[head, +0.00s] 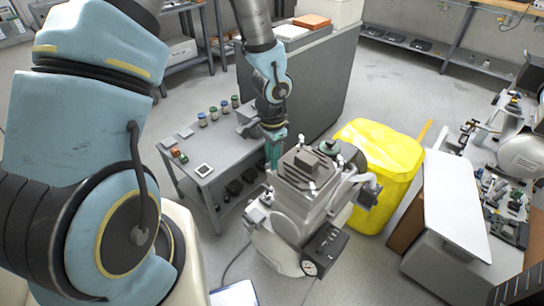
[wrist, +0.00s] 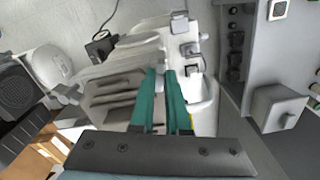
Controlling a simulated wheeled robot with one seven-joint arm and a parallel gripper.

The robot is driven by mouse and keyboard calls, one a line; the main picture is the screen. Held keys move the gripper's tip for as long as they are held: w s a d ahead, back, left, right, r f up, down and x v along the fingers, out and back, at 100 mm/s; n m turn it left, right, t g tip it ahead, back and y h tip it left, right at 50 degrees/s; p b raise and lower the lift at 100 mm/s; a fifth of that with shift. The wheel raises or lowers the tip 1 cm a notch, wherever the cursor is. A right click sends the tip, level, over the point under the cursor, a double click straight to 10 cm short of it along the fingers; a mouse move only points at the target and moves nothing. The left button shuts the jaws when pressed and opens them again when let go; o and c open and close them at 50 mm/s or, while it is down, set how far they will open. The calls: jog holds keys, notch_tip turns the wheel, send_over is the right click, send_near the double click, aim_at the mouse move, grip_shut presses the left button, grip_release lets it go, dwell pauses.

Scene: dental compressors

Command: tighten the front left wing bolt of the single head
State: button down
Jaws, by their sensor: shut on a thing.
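The single head (head: 308,168) is a grey finned block on top of a compressor. It also shows in the wrist view as grey fins (wrist: 112,98) left of the fingers. Small pale wing bolts, one of them a near bolt (head: 312,188), stand around its top. My gripper (head: 271,164) points down at the head's left edge in the head view. Its green fingers (wrist: 163,72) are close together beside the fins, shut on a wing bolt. That bolt is mostly hidden by the fingers.
A grey side table (head: 205,172) with small jars stands left of the compressor. A yellow bin (head: 385,150) stands close behind it on the right. A grey cabinet (head: 320,85) is behind my gripper. A white-topped bench (head: 455,205) is at the right.

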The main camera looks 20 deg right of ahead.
jog(key=m+p, duration=0.1)
jog(key=m, duration=0.4)
jog(key=shift+m, duration=0.3)
dwell(0.4)
jog(key=c, duration=0.9)
grip_release()
notch_tip(320, 180, up, 11)
jog(key=shift+p, duration=0.35)
jog(key=shift+a, duration=0.1)
jog(key=a+r+n, duration=0.5)
jog(key=a+n, duration=0.5)
jog(key=a, duration=0.2)
jog(key=w+a+r+n+t, duration=0.1)
jog(key=a+r+n, duration=0.4)
jog(key=a+n, duration=0.5)
jog(key=a, duration=0.3)
jog(key=shift+t, duration=0.3)
